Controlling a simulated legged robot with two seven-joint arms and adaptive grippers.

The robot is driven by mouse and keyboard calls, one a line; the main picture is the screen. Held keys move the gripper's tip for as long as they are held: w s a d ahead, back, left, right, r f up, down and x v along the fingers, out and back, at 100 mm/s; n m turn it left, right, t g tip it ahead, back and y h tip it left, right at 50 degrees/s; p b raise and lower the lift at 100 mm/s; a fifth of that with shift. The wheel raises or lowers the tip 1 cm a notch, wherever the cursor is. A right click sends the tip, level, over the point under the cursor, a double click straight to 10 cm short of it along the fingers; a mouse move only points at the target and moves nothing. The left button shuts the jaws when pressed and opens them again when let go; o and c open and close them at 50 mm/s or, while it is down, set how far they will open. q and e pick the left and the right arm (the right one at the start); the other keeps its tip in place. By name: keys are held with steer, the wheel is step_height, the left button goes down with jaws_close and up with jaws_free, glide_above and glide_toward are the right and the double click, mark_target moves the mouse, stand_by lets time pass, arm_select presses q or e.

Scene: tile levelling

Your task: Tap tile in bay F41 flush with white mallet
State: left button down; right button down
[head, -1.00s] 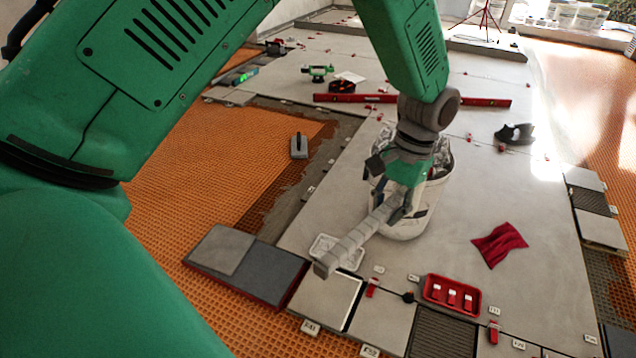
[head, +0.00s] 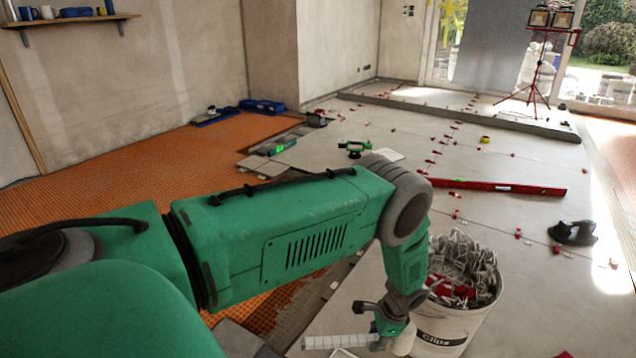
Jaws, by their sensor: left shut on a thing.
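My left gripper (head: 388,328) is at the bottom of the head view, just left of the white clip bucket. It is shut on the white mallet, of which a pale, ribbed length (head: 338,341) sticks out to the left, roughly level. A rounded whitish part (head: 404,340) shows at the gripper's right side; I cannot tell whether it belongs to the mallet. Bay F41 and its tile cannot be made out; the near floor lies below the picture edge or behind my left arm. My right gripper is not in view.
A white bucket (head: 440,330) marked "Clips", full of clips, stands close to the gripper. A red tripod lamp (head: 535,70) stands at the back.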

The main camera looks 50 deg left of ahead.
arm_select(q)
steer(key=s+a+f+m+b, duration=0.1)
steer(key=s+f, duration=0.3)
steer(key=f, duration=0.5)
steer(key=s+a+f+m+t+b, duration=0.1)
steer(key=s+a+f+m, duration=0.3)
steer(key=f, duration=0.4)
steer(key=s+a+f+m+b, duration=0.2)
steer(key=s+f, duration=0.3)
steer(key=f, duration=0.4)
steer(key=shift+a+f+m+t+y, duration=0.25)
steer(key=shift+f+m+t+y, duration=0.05)
steer(key=p+v, duration=0.1)
steer(key=v, duration=0.1)
steer(key=a+p+v, duration=0.1)
steer(key=p+v, duration=0.1)
steer(key=shift+r+p, duration=0.3)
steer(key=shift+r, duration=0.2)
steer(key=shift+s+f, duration=0.1)
